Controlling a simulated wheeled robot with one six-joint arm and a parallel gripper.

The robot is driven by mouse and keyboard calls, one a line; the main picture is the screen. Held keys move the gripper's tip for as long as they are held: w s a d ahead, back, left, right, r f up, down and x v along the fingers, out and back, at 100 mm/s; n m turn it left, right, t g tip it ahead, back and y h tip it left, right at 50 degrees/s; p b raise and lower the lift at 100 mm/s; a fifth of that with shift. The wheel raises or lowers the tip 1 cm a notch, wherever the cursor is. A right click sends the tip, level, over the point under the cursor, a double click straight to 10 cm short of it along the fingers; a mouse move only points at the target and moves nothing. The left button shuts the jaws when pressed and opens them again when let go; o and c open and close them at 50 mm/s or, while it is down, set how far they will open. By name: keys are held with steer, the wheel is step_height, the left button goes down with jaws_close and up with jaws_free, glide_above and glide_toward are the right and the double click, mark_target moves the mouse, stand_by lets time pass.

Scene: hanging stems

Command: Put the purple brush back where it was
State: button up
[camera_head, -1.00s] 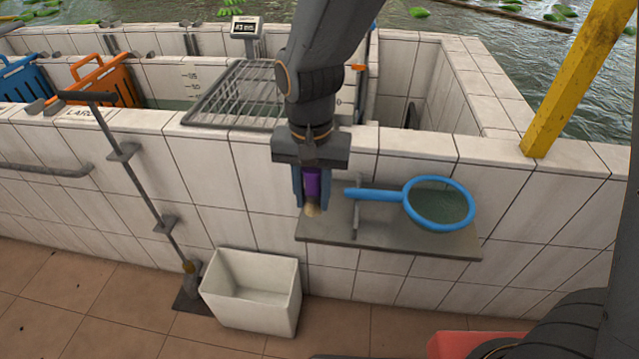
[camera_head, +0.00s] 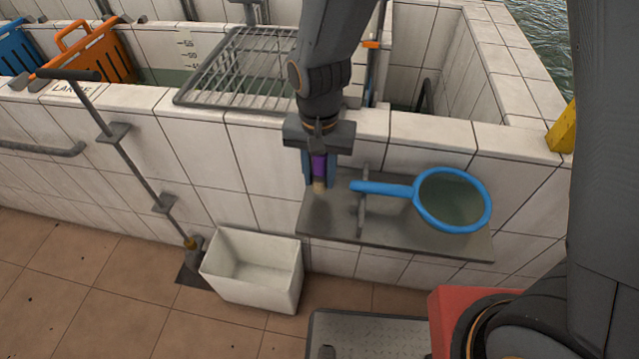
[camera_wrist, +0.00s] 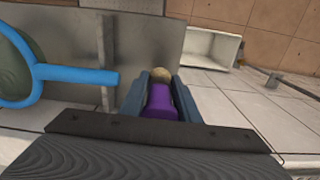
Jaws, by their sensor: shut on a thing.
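The purple brush (camera_head: 319,164) has a purple handle and a pale bristle end. My gripper (camera_head: 318,178) is shut on its handle and holds it with the bristle end down, at the left part of the grey shelf (camera_head: 330,222). I cannot tell if the bristles touch the shelf. In the wrist view the brush (camera_wrist: 158,103) sits between the two blue-grey fingers (camera_wrist: 162,90), its pale tip pointing away from the camera.
A blue-rimmed net (camera_head: 385,188) lies on the shelf, its handle across a grey upright rest (camera_head: 362,205). A white bin (camera_head: 250,285) stands on the floor below left. A wire rack (camera_head: 235,70) lies over the tiled tank wall behind my arm.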

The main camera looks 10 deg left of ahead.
mark_target(319, 187)
steer(key=shift+f, duration=1.85)
steer(key=o, duration=1.1)
steer(key=shift+f, duration=0.1)
steer(key=shift+o, duration=0.2)
step_height(319, 187, up, 12)
steer(key=shift+r+b, duration=0.15)
steer(key=shift+b, duration=0.6)
steer(key=shift+n+t, duration=0.3)
steer(key=d, duration=0.9)
steer(key=w+d, duration=0.1)
steer(key=d, duration=0.4)
steer(key=s+d, duration=0.3)
steer(key=d, duration=0.7)
steer(key=shift+d+f+n, duration=0.15)
steer(key=shift+f+n, duration=0.15)
steer(key=shift+f, duration=0.05)
